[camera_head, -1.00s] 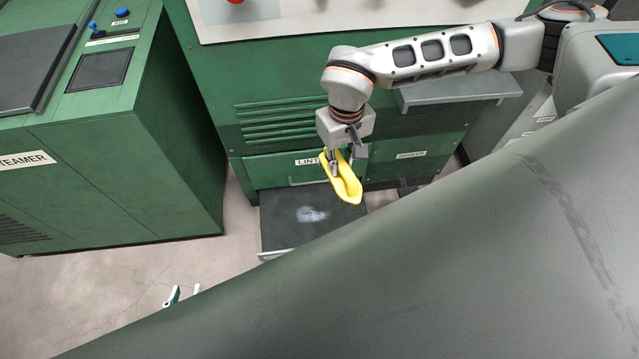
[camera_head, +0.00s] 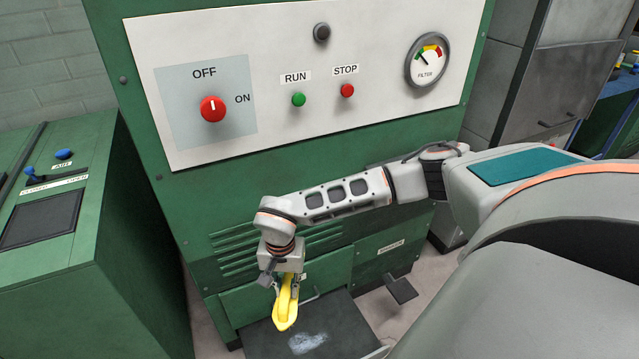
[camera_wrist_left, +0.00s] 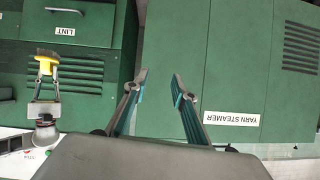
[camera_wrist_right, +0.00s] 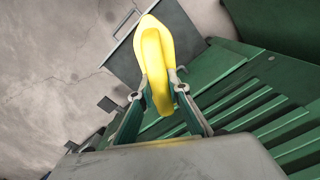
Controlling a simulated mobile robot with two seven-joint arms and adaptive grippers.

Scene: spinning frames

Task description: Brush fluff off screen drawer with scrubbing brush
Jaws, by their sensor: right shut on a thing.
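The yellow scrubbing brush (camera_head: 285,308) is held in my right gripper (camera_head: 287,281), which is shut on it. It shows large in the right wrist view (camera_wrist_right: 154,55) and small in the left wrist view (camera_wrist_left: 46,63). The screen drawer (camera_head: 340,314) is a dark, flat panel pulled out low at the green machine. A pale patch of fluff (camera_head: 308,343) lies on it, to the lower right of the brush in the head view. The brush appears above the drawer; I cannot tell any contact. My left gripper (camera_wrist_left: 160,84) is open and empty in the left wrist view.
The green machine's control panel (camera_head: 300,90) has knobs, buttons and a gauge. A steamer cabinet (camera_head: 65,245) stands at left. A dark pedal-like plate (camera_head: 401,288) sticks out right of the drawer. My own arm covers the lower right.

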